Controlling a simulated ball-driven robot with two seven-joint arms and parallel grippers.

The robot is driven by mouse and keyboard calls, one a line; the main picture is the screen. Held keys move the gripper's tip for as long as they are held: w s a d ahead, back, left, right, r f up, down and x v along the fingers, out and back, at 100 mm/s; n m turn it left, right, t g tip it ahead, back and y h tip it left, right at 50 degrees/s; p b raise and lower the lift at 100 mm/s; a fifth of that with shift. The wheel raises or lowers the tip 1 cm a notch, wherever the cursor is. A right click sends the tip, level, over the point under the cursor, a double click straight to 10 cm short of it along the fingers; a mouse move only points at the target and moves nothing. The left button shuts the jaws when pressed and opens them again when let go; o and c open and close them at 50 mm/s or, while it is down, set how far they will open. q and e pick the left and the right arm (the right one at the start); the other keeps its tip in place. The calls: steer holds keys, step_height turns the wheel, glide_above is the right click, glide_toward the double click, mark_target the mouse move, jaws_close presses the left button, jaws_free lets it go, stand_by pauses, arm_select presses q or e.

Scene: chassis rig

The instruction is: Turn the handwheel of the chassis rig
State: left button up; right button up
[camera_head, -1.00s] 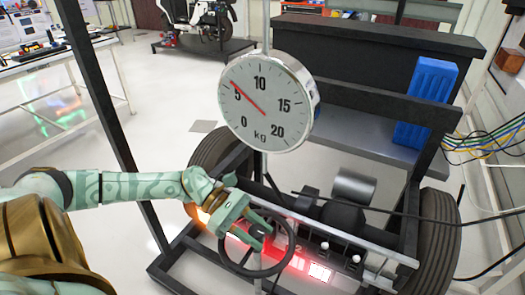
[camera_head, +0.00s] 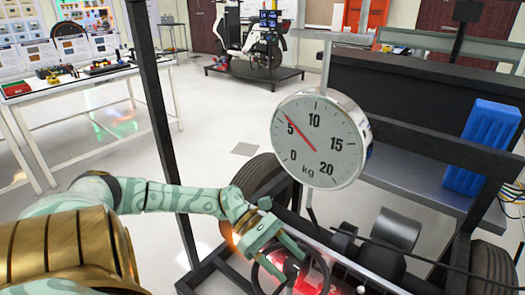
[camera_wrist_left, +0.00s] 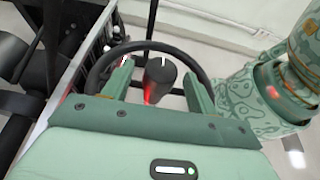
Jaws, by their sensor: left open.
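The handwheel, a black ring, is at the bottom of the head view (camera_head: 325,270), cut off by the lower edge. In the left wrist view its rim (camera_wrist_left: 148,46) arcs over the top, around a dark hub (camera_wrist_left: 160,80). My left gripper (camera_head: 290,262) is at the wheel. In the left wrist view its two green fingers are apart, one on each side of the hub, inside the rim's arc. I cannot tell whether they touch the wheel. My right gripper is not in view.
A round kg dial (camera_head: 320,140) stands just above the wheel. A dark frame post (camera_head: 158,130) rises beside my left arm. The rig has tyres (camera_head: 258,178) and a blue box (camera_head: 484,147). Open floor lies to the left; a white table (camera_head: 85,80) stands farther back.

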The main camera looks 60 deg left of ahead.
arm_select(q)
steer(key=p+v, duration=0.3)
steer(key=v, duration=1.1)
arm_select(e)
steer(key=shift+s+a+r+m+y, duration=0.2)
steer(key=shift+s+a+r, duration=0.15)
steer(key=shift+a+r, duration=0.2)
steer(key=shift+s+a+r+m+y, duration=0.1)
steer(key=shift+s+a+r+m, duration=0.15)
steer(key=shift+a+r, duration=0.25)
arm_select(q)
steer(key=shift+r, duration=0.15)
